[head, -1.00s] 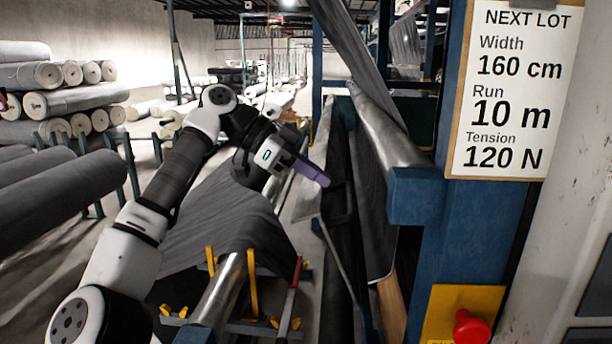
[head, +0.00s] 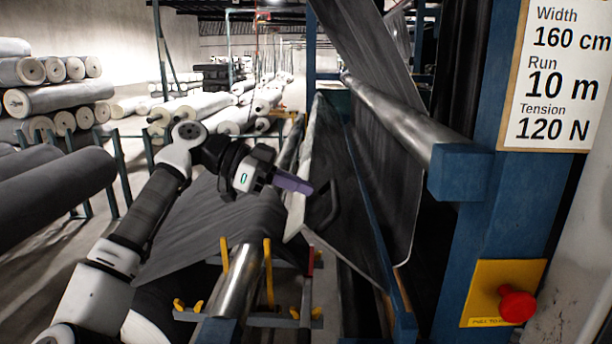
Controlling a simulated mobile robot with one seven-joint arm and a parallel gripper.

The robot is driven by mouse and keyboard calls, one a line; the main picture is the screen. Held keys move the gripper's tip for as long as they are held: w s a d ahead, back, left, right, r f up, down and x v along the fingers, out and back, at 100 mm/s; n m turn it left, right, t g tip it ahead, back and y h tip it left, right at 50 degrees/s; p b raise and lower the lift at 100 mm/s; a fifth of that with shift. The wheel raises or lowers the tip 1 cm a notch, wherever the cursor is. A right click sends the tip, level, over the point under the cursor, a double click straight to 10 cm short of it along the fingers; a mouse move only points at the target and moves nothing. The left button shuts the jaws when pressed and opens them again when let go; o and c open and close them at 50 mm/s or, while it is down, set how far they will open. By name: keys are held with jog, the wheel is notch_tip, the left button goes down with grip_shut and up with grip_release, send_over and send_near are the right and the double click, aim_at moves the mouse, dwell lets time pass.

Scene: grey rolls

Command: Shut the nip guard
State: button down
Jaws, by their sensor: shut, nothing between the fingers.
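The nip guard looks to be the dark grey panel (head: 340,235) with a pale left edge, leaning out beside the rollers in the middle of the head view. A black handle (head: 325,205) is on its face. A blue bar runs along its right side. My gripper (head: 300,186) has purple fingers, shut and empty, pointing right at the panel's upper left part. The fingertips overlap the panel edge in the picture, close to the handle; I cannot tell whether they touch it.
A steel roller (head: 400,120) with grey cloth is right of the guard. A red button (head: 517,305) on a yellow plate is on the blue post (head: 490,210). A lower roller (head: 236,280) with yellow brackets stands below my arm. Stacked rolls (head: 60,95) are at left.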

jog(key=shift+a+f+h+b, duration=0.65)
jog(key=shift+a+f, duration=0.35)
jog(key=shift+f, duration=1.05)
jog(key=shift+a+f+h+b, duration=0.55)
jog(key=shift+a+f, duration=0.4)
jog(key=shift+f, duration=1.05)
jog(key=shift+a+f+h+b, duration=0.65)
jog(key=shift+a+f, duration=0.35)
jog(key=shift+f, duration=1.05)
jog(key=shift+a+f, duration=0.1)
jog(key=shift+a, duration=0.05)
